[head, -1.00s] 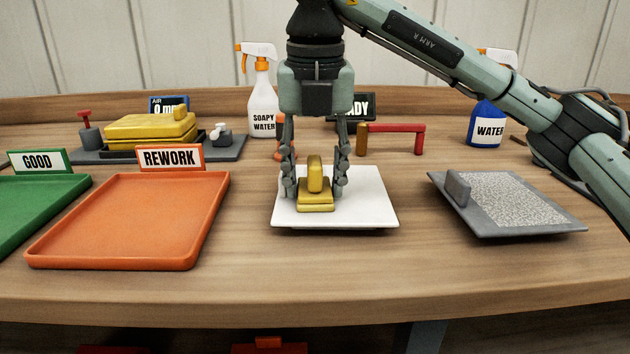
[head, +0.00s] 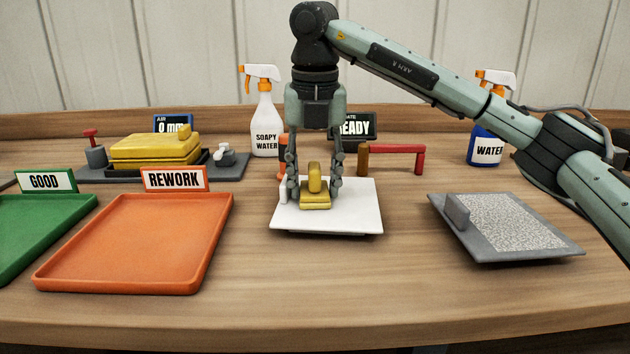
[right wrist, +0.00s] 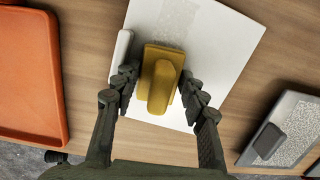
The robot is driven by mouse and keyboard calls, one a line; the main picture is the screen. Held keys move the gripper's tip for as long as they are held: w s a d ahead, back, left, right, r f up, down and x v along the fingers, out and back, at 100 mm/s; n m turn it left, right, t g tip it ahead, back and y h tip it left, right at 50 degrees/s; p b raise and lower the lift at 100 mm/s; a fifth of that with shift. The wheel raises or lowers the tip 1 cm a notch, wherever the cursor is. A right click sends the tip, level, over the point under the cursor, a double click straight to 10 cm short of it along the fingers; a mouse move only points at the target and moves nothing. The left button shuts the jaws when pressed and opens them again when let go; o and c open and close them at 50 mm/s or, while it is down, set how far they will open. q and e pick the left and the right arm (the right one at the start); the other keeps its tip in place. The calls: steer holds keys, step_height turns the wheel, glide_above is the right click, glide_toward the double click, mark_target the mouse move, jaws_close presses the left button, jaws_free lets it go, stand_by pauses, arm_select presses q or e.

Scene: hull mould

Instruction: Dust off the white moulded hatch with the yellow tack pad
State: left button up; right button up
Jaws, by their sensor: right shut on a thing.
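The white moulded hatch (head: 356,212) lies flat on the bench in the middle of the head view. It has a white raised grip at its left edge, clearer in the right wrist view (right wrist: 122,52). My right gripper (head: 314,190) points down over the hatch, shut on the yellow tack pad (head: 315,198). The pad sits low on the hatch's left-centre part; I cannot tell how firmly it touches. In the right wrist view the yellow pad (right wrist: 160,80) is between the fingers, and a faint grey speckled patch (right wrist: 178,18) shows on the hatch beyond it. My left gripper is not in view.
An orange REWORK tray (head: 135,280) and green GOOD tray (head: 30,240) stand left. A grey board with a speckled panel (head: 490,252) lies right. Behind are a soapy water bottle (head: 265,125), a blue water bottle (head: 486,150) and a red handle (head: 395,150). The front bench is clear.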

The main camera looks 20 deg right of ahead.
steer(key=shift+w+d+f, duration=0.1)
steer(key=shift+w, duration=0.2)
step_height(320, 180, up, 5)
steer(key=p, duration=0.3)
steer(key=shift+r+p, duration=0.2)
steer(key=shift+p, duration=0.2)
steer(key=shift+r, duration=0.9)
